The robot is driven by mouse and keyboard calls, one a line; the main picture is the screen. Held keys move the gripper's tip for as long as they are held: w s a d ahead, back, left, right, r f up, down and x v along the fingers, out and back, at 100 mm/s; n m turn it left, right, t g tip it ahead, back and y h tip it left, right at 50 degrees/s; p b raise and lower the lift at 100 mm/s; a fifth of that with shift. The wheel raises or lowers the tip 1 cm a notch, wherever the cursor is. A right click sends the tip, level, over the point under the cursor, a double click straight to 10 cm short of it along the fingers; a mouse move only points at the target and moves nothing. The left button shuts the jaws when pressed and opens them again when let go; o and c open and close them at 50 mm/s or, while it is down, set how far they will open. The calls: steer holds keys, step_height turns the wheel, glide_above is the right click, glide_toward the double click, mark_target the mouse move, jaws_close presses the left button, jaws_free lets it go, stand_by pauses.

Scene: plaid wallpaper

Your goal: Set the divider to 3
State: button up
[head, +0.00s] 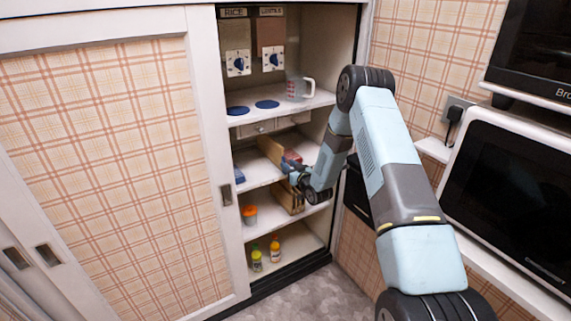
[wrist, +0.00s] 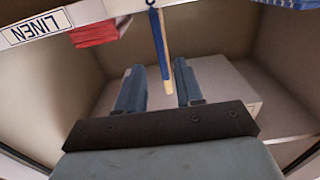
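A thin upright divider, a tan board (head: 270,150), stands on the middle shelf of the open cupboard. In the wrist view the divider (wrist: 161,45) shows edge-on, blue with a wooden edge, its lower end between my two fingers in the picture. My gripper (head: 296,177) reaches into this shelf; in the wrist view its fingers (wrist: 159,88) are apart, with a gap on each side of the divider. I cannot tell whether the divider is within the fingers' depth or just beyond them. No number scale is legible.
Red folded cloth (wrist: 98,33) and a blue item (wrist: 288,4) lie on opposite sides of the divider. A LINEN label (wrist: 35,27) is upside down. Above are two blue-knobbed dispensers (head: 238,63) and a jug (head: 300,88); below, an orange-lidded jar (head: 249,215) and bottles (head: 275,250).

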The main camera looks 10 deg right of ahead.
steer(key=v, duration=0.9)
steer(key=shift+s, duration=0.4)
steer(key=shift+d, duration=0.2)
step_height(320, 180, up, 17)
steer(key=d+g+h, duration=0.3)
steer(key=s+d+r+m+g+h, duration=0.1)
steer(key=s+d+r+g+h, duration=0.2)
steer(key=s+r, duration=0.85)
steer(key=s+r+m+g, duration=0.2)
steer(key=s+r, duration=0.3)
steer(key=s, duration=1.2)
steer(key=s+r+m+g+h, duration=0.1)
steer(key=s+r, duration=0.4)
steer(key=s, duration=1.2)
steer(key=shift+s+d+r+m+g, duration=0.25)
steer(key=shift+r+m+g, duration=0.15)
steer(key=shift+g, duration=0.5)
